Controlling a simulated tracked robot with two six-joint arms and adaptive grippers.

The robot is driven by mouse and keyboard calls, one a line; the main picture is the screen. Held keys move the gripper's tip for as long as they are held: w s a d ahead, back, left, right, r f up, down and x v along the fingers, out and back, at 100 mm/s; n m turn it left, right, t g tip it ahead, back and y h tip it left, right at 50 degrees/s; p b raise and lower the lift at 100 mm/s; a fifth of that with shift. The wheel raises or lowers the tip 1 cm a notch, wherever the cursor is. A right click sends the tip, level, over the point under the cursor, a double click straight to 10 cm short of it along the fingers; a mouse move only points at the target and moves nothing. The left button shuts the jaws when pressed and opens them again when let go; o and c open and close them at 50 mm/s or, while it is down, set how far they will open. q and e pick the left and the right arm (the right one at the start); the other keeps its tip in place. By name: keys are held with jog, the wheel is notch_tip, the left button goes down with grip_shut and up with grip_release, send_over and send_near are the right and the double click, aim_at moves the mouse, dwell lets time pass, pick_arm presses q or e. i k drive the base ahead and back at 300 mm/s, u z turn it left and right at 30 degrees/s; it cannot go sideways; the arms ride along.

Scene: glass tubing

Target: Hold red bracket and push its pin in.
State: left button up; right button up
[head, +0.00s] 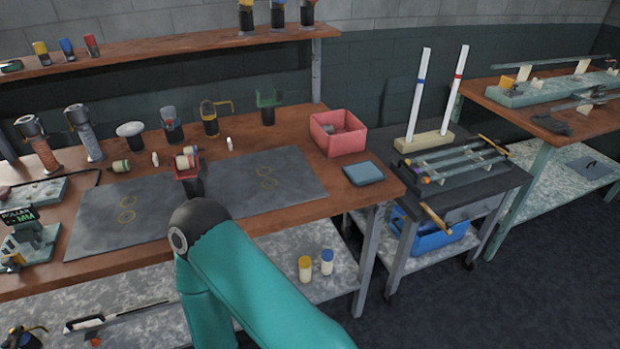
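The pin cannot be made out clearly. Two small white pegs stand on the bench, one left of the bracket (155,159) and one to its right (229,144); I cannot tell what they are. A teal arm of mine rises from the bottom, its joint just in front of and below the bracket. Neither gripper shows.
A green bracket (268,100), a yellow bracket (210,118) and a white-topped stand (131,133) line the back of the grey mat (290,180). A pink bin (338,138) and a blue pad (363,173) are at the right. The mat's right part is clear.

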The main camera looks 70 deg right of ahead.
aim_at(202, 173)
jog(key=z, duration=0.1)
jog(key=k, duration=1.35)
jog(key=z, duration=0.9)
jog(key=i, duration=1)
